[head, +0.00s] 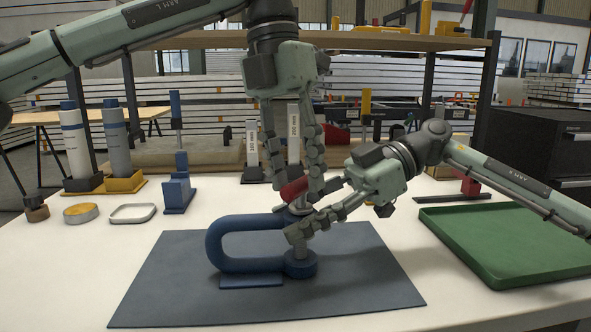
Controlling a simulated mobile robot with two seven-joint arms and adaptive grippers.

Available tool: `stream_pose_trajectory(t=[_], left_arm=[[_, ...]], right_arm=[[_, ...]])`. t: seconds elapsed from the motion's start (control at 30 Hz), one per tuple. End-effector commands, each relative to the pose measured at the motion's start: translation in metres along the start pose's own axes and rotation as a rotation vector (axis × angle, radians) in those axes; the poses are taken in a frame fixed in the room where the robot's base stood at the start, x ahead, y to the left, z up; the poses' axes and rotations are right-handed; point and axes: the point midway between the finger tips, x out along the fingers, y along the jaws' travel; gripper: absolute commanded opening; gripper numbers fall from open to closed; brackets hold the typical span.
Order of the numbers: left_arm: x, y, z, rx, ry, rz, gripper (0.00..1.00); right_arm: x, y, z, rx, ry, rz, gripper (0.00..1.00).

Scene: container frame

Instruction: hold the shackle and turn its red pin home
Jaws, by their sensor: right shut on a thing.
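The blue shackle (226,225) lies on a dark mat, its bow to the left and its eyes to the right, one above the other. Its red pin (293,189) stands upright with the red head on top, above the upper eye. My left gripper (293,186) points straight down from above, open, with one finger on each side of the red head. Contact with the head cannot be told. My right gripper (298,228) reaches in from the right and is shut on the shackle near the upper eye. Its fingers hide part of the eye and shank.
A green tray (449,245) is at the right. A shelf (400,42) spans the back. The mat's front is clear.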

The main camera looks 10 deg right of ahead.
Motion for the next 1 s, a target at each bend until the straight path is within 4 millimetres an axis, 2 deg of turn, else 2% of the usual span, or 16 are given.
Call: stream_pose_trajectory(t=[0.3, 0.63, 1.0], left_arm=[[0.0033, 0.0002, 0.0001, -0.001, 0.000, 0.000, 0.39], [0.0030, 0.0003, 0.0001, -0.001, 0.000, 0.000, 0.00], [0.0029, 0.0006, 0.0004, 0.030, 0.006, 0.000, 0.00]], right_arm=[[-0.0003, 0.0003, -0.0009, -0.001, 0.001, 0.001, 0.00], [-0.0003, 0.0003, -0.0009, -0.001, 0.001, 0.001, 0.00], [-0.0003, 0.0002, -0.0009, -0.001, 0.001, 0.001, 0.00]])
